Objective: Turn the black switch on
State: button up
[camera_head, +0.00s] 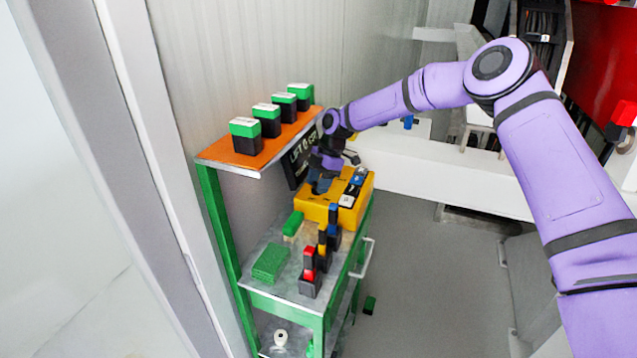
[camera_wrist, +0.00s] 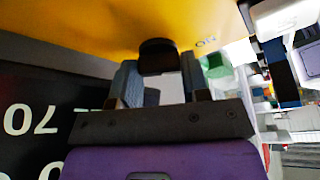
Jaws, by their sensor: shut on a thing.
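The yellow box (camera_head: 318,210) sits on the upper deck of the green cart. In the wrist view its yellow face (camera_wrist: 130,25) fills the top. The black switch (camera_wrist: 157,55) stands out from that face as a dark, rounded knob. My gripper (camera_head: 322,184) is at the left part of the box. In the wrist view my gripper (camera_wrist: 158,75) has one finger on each side of the switch and is shut on it. The gripper hides the switch in the head view. The switch's on or off position cannot be told.
White, black and blue parts (camera_head: 353,188) sit on the box's right side. Several green-and-black blocks (camera_head: 246,136) stand on the orange shelf (camera_head: 222,152). Red, yellow and blue blocks (camera_head: 310,270) and a green pad (camera_head: 270,263) occupy the deck. A dark sign (camera_head: 300,157) stands behind.

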jog(key=shift+n, duration=0.5)
jog(key=o, duration=0.9)
